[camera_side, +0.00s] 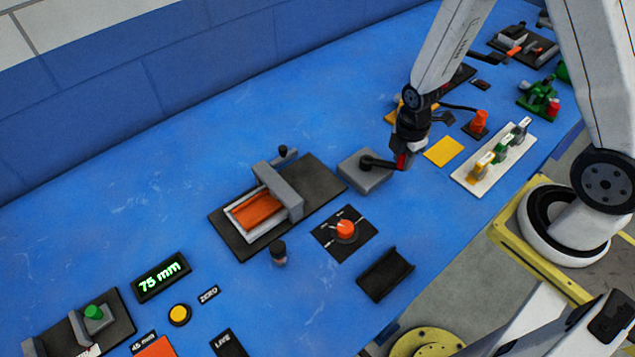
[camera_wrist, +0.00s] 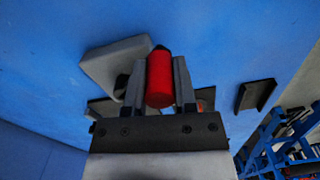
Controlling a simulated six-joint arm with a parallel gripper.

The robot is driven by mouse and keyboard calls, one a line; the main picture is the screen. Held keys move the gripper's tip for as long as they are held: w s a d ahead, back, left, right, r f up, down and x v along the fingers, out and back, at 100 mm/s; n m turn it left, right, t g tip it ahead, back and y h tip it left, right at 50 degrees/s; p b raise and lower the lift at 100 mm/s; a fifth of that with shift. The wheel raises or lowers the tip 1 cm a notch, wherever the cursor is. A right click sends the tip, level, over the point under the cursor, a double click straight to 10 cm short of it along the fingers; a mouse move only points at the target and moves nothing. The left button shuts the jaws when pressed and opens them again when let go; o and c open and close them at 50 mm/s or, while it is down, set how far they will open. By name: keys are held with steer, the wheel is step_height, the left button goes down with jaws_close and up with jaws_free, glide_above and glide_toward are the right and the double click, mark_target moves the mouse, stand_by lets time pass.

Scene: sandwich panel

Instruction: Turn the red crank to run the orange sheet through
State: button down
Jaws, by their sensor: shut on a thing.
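The red crank handle (camera_side: 401,161) stands at the end of a black crank arm (camera_side: 378,162) on a grey box (camera_side: 358,176). The crank arm points right, toward my gripper. My gripper (camera_side: 404,152) is shut on the red handle. In the wrist view the red handle (camera_wrist: 159,80) sits between the two fingers, with the grey box (camera_wrist: 112,66) behind it. The orange sheet (camera_side: 257,209) lies in a pale frame on a black base (camera_side: 317,182), left of a grey bridge (camera_side: 277,190). The bridge hides the sheet's right end.
A red-orange knob (camera_side: 345,229) on a black plate and a black bracket (camera_side: 386,274) stand in front of the grey box. A yellow square (camera_side: 443,151) and a white rack (camera_side: 493,157) are to the right. A display (camera_side: 161,277) reads 75 mm. The blue table is clear at back left.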

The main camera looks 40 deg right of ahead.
steer(key=w+d+n, duration=0.1)
steer(key=n, duration=0.2)
steer(key=shift+w+d, duration=0.35)
steer(key=shift+d, duration=0.05)
steer(key=w+n, duration=0.1)
steer(key=n, duration=0.1)
steer(key=w+d+n, duration=0.1)
steer(key=n, duration=0.1)
steer(key=shift+w+d+n, duration=0.15)
steer(key=shift+w+n, duration=0.2)
steer(key=shift+n, duration=0.05)
steer(key=w+n, duration=0.1)
steer(key=n, duration=0.1)
steer(key=w+n, duration=0.2)
steer(key=shift+d+n, duration=0.1)
steer(key=shift+n, duration=0.2)
steer(key=shift+w+a+n, duration=0.25)
steer(key=shift+w+n, duration=0.45)
steer(key=shift+n, duration=0.3)
steer(key=shift+w+a+n, duration=0.2)
steer(key=shift+w+n, duration=0.45)
steer(key=shift+n, duration=0.35)
steer(key=shift+c, duration=2.1)
jaws_free()
steer(key=shift+r, duration=0.1)
